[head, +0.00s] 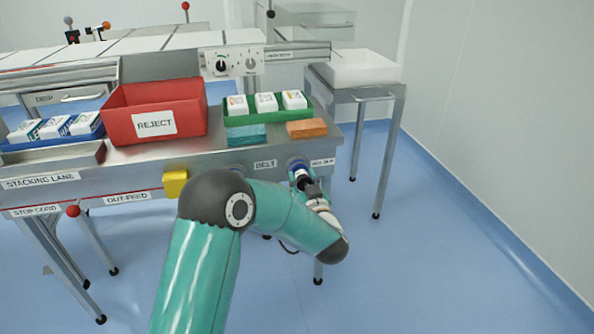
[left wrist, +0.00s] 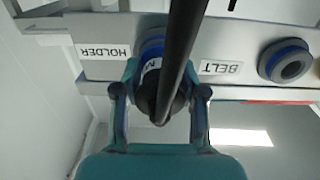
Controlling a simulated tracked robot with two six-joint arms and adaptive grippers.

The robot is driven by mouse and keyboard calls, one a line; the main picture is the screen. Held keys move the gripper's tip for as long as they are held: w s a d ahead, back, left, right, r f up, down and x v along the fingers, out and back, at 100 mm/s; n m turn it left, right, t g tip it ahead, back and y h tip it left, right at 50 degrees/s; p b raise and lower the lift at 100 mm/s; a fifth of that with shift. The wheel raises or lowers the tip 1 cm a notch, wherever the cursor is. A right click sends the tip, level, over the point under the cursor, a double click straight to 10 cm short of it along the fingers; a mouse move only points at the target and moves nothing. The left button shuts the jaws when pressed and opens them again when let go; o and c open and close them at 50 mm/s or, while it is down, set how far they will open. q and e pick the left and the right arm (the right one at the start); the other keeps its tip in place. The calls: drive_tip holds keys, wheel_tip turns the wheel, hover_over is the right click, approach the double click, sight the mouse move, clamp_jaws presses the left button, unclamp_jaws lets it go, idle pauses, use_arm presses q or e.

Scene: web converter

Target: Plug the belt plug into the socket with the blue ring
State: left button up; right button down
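The belt plug (left wrist: 160,95) is a dark body with a black cable, at the blue-collared port beside the HOLDER label in the left wrist view. My left gripper (left wrist: 160,78) has a finger on each side of the plug and looks shut on it. In the head view my left gripper (head: 303,180) is at the front panel, next to the HOLDER label. The socket with the blue ring (left wrist: 285,62) is empty, on the other side of the BELT label (left wrist: 220,67). In the head view my arm mostly hides that socket. My right gripper is not in view.
A red REJECT bin (head: 185,118), a green tray (head: 240,121) of white boxes and an orange block (head: 306,128) sit on the bench above. A yellow block (head: 175,183) is on the panel to the left. A side table (head: 365,95) stands at right. The floor is clear.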

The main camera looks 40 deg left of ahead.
use_arm(q)
clamp_jaws()
drive_tip(key=shift+d, duration=0.1)
drive_tip(key=v, duration=0.7)
drive_tip(key=shift+s+d+b, duration=0.2)
drive_tip(key=shift+s+b, duration=0.05)
drive_tip(key=shift+b, duration=0.2)
idle(0.5)
